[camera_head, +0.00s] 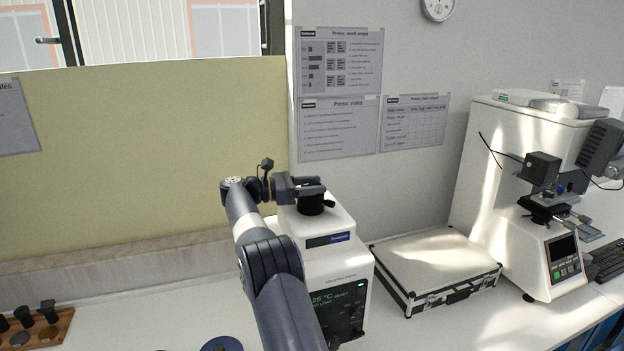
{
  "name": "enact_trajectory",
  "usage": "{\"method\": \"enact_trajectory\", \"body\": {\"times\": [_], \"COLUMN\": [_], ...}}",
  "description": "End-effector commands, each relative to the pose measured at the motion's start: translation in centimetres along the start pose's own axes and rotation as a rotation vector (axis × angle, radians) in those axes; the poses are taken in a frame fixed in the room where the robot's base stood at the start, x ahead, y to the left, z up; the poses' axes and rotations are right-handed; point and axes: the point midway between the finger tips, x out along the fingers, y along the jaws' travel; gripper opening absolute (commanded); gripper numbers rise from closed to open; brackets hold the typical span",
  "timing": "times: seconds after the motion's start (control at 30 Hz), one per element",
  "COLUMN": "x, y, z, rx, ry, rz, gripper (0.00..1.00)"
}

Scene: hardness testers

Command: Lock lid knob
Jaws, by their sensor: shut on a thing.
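The lid knob (311,204) is a black round knob on top of a white mounting press (318,262), whose green display reads a temperature. My gripper (310,189) is at the knob from the left, its fingers at the knob's upper part and shut on it. My arm reaches up from the bottom of the view and partly hides the press's left side and front. A small dark handle shows at the knob's right side. Whether the lid is locked cannot be told from this view.
A closed silver case (437,264) lies right of the press. A white hardness tester (527,180) stands further right, beside a keyboard (607,262). A wooden rack (62,326) with black-handled pieces is at the lower left. A yellow panel (130,150) stands behind.

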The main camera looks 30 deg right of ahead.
Motion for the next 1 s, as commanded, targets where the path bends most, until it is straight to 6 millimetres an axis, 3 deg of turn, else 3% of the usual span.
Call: {"method": "enact_trajectory", "body": {"times": [0.9,0.93,1.0], "x": [0.11,0.11,0.10], "y": [-0.06,-0.06,-0.06], "z": [0.22,0.22,0.21], "rx": [0.004,0.004,0.003], "ry": [-0.003,-0.004,-0.003], "rz": [-0.093,-0.093,-0.093], "gripper": [0.24,0.47,0.53]}}
